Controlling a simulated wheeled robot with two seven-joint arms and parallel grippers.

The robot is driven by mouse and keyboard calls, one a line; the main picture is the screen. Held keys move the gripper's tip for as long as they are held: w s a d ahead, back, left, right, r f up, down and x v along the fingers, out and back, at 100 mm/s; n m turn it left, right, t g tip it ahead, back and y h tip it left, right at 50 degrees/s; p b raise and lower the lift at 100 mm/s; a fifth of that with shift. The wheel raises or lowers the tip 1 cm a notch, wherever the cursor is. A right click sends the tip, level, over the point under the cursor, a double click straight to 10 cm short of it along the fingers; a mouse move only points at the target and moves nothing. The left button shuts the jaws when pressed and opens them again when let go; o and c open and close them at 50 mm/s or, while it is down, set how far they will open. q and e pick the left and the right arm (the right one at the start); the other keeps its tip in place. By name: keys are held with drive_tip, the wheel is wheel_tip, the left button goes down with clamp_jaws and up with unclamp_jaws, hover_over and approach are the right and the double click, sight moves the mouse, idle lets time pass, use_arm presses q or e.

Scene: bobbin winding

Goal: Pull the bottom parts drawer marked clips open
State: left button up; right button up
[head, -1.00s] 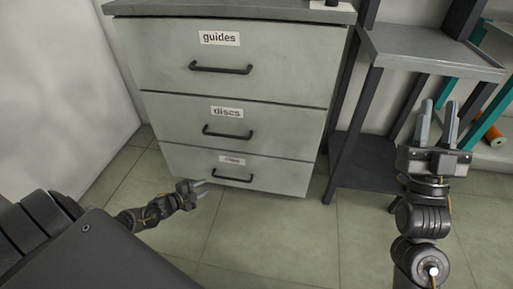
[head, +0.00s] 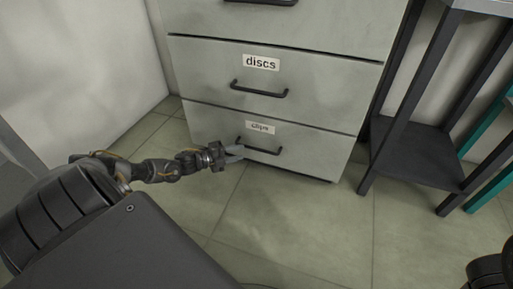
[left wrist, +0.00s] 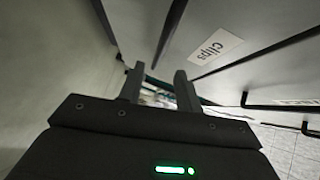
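The bottom drawer marked clips (head: 310,155) is shut, its front flush with the drawer above. Its label (head: 260,127) sits above a black bar handle (head: 262,150). My left gripper (head: 238,153) is at the left end of this handle, its fingers pointing right toward it. In the left wrist view the two fingers (left wrist: 159,85) stand apart. The clips label (left wrist: 217,46) shows upper right of them, and a dark bar (left wrist: 172,30), which looks like the handle, ends between the fingers in the picture. Whether it touches them I cannot tell. My right gripper is out of view.
The discs drawer (head: 320,85) is shut above, with its own handle (head: 258,90). A dark shelf rack (head: 415,150) stands right of the cabinet. The tiled floor (head: 300,220) in front of the drawers is clear. A pale wall is on the left.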

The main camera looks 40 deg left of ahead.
sight(256, 149)
use_arm(q)
drive_tip(key=b+x, duration=0.4)
drive_tip(key=x, duration=0.4)
drive_tip(key=shift+w+d+f, duration=0.15)
drive_tip(key=shift+w, duration=0.15)
drive_tip(key=shift+c, duration=0.4)
clamp_jaws()
